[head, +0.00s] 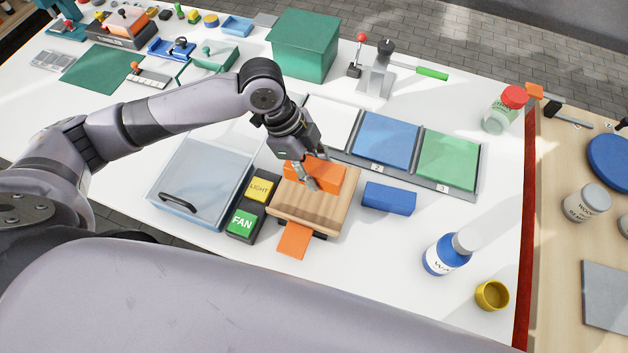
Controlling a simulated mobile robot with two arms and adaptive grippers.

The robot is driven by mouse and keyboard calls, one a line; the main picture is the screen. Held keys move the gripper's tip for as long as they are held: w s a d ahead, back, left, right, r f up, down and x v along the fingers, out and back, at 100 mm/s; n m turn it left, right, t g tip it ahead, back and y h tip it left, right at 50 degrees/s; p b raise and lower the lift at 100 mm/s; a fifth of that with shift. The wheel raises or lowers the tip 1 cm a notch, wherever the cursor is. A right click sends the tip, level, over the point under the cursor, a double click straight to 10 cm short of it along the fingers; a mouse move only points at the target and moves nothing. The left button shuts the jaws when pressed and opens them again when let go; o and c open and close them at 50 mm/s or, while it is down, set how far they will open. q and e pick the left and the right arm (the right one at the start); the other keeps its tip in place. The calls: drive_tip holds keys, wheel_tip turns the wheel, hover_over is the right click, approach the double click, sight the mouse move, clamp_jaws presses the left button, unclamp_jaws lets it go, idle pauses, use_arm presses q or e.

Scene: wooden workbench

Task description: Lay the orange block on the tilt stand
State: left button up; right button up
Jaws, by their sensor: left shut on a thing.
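The orange block (330,176) is in the head view, over the back part of the tilt stand (308,210). The stand has a ribbed wooden top and an orange tab (295,240) sticking out at its front. My left gripper (306,178) reaches down from behind and is shut on the orange block, with its fingers covering part of the block's left side. I cannot tell whether the block touches the wood. The front of the ribbed top is bare. My right gripper is not in view.
Yellow LIGHT (259,189) and green FAN (242,222) buttons stand close left of the stand, beside a clear-lidded bin (200,176). A blue block (389,198) lies to the right. Behind is a tray with numbered white, blue (384,138) and green pads.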

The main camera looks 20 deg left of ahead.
use_arm(q)
drive_tip(key=shift+f, duration=1.2)
wheel_tip(320, 180, down, 3)
drive_tip(key=shift+f, duration=0.45)
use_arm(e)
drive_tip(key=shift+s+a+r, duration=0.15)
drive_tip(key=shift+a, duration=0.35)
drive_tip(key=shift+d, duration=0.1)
